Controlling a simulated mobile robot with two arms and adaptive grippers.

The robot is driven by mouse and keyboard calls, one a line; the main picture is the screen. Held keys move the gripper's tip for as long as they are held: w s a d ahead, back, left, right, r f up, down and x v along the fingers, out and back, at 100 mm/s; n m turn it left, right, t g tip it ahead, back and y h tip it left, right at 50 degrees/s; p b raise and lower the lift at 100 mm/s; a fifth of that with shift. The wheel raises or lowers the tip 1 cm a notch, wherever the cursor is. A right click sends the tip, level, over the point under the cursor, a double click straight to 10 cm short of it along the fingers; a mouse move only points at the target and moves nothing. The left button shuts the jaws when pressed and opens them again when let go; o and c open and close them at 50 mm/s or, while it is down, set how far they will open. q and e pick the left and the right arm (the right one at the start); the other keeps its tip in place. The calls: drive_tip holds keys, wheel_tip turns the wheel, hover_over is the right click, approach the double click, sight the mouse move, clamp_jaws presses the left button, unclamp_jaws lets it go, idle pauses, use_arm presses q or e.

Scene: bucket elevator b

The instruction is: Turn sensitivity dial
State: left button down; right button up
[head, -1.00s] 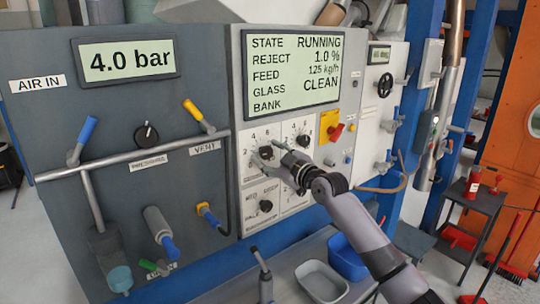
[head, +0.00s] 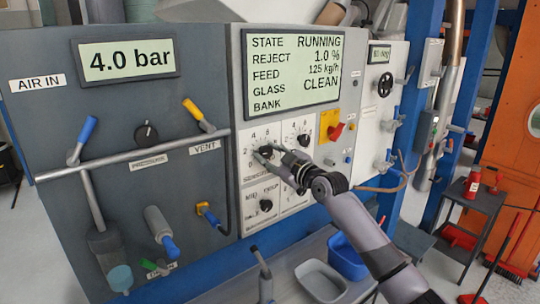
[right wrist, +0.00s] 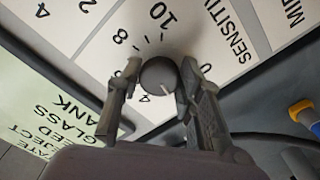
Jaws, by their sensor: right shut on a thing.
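The sensitivity dial is a dark round knob (right wrist: 158,74) with a short white pointer mark, on a white panel with a printed number scale and a partly visible SENSITIVITY label (right wrist: 236,38). In the right wrist view the fingers of my right gripper (right wrist: 160,80) are on both sides of this knob, shut on it. In the head view my right gripper (head: 268,158) reaches the upper left dial of the white dial panel and partly hides it. My left gripper is not in view.
Other dials (head: 303,140) and (head: 265,205) sit close by on the same panel. The display (head: 292,72) above reads RUNNING, reject 1.0 %, CLEAN. A red and yellow switch (head: 332,126) is to the right. A grey tray (head: 322,282) and blue bin (head: 347,258) lie below.

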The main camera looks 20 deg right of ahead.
drive_tip(key=m, duration=0.4)
drive_tip(key=shift+a+m+p, duration=0.1)
drive_tip(key=shift+m+p, duration=0.45)
drive_tip(key=shift+m, duration=1.15)
drive_tip(key=o, duration=1.2)
drive_tip(key=shift+c, duration=0.2)
drive_tip(key=shift+s, duration=0.1)
